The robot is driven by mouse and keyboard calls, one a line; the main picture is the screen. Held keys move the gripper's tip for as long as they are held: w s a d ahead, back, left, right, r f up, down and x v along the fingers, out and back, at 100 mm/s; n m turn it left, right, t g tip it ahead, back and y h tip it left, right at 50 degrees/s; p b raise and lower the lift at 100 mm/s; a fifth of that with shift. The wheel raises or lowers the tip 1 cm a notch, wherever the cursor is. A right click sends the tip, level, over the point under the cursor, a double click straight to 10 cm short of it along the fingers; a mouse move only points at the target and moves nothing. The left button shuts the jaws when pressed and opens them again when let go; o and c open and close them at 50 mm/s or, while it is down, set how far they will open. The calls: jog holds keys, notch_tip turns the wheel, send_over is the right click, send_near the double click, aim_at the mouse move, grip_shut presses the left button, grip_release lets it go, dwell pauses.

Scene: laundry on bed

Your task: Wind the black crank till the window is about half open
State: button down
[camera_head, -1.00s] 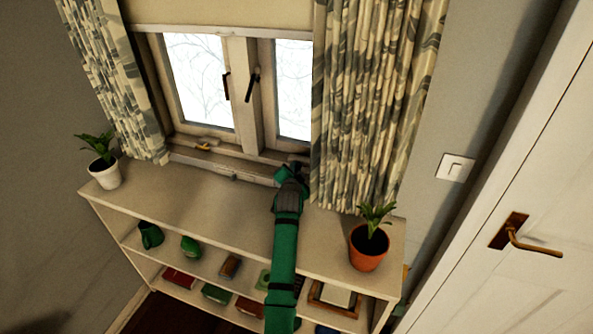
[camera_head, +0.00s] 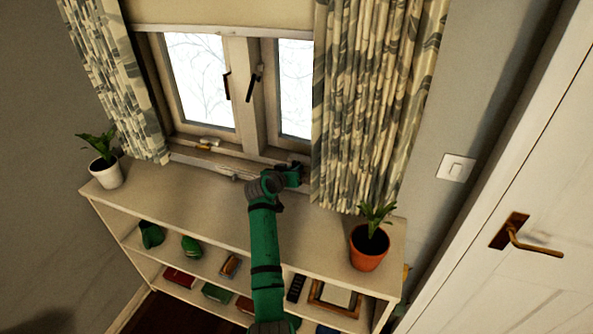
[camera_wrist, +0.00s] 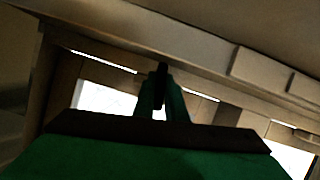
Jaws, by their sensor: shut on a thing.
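The window (camera_head: 205,85) is in the upper middle of the head view, with two white-framed panes; how far it stands open I cannot tell. My gripper (camera_head: 297,173) is at the sill by the right curtain's lower edge. In the wrist view my green gripper fingers (camera_wrist: 161,92) are shut on the black crank (camera_wrist: 161,72), whose upper end shows between them. The rest of the crank is hidden by the fingers. In the head view my arm hides most of it.
A shelf unit (camera_head: 215,205) stands below the window. A white-potted plant (camera_head: 105,171) is on its left end, and a terracotta-potted plant (camera_head: 369,248) is right of my arm. The patterned right curtain (camera_head: 365,110) hangs close beside my gripper.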

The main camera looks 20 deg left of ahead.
jog(key=n+h, duration=0.2)
jog(key=n, duration=0.1)
jog(key=shift+s+a+f, duration=0.1)
jog(key=shift+a+f, duration=0.05)
jog(key=shift+f, duration=0.25)
jog(key=n+h, duration=0.1)
jog(key=n, duration=0.2)
jog(key=shift+t+h, duration=0.3)
jog(key=shift+t, duration=0.1)
jog(key=n+t+h, duration=0.1)
jog(key=n, duration=0.2)
jog(key=shift+h, duration=0.3)
jog(key=shift+n+t, duration=0.5)
jog(key=shift+n, duration=1)
jog(key=c, duration=1.8)
grip_release()
jog(key=shift+f, duration=0.1)
jog(key=shift+h, duration=0.3)
jog(key=shift+w+r, duration=0.2)
jog(key=shift+r, duration=0.1)
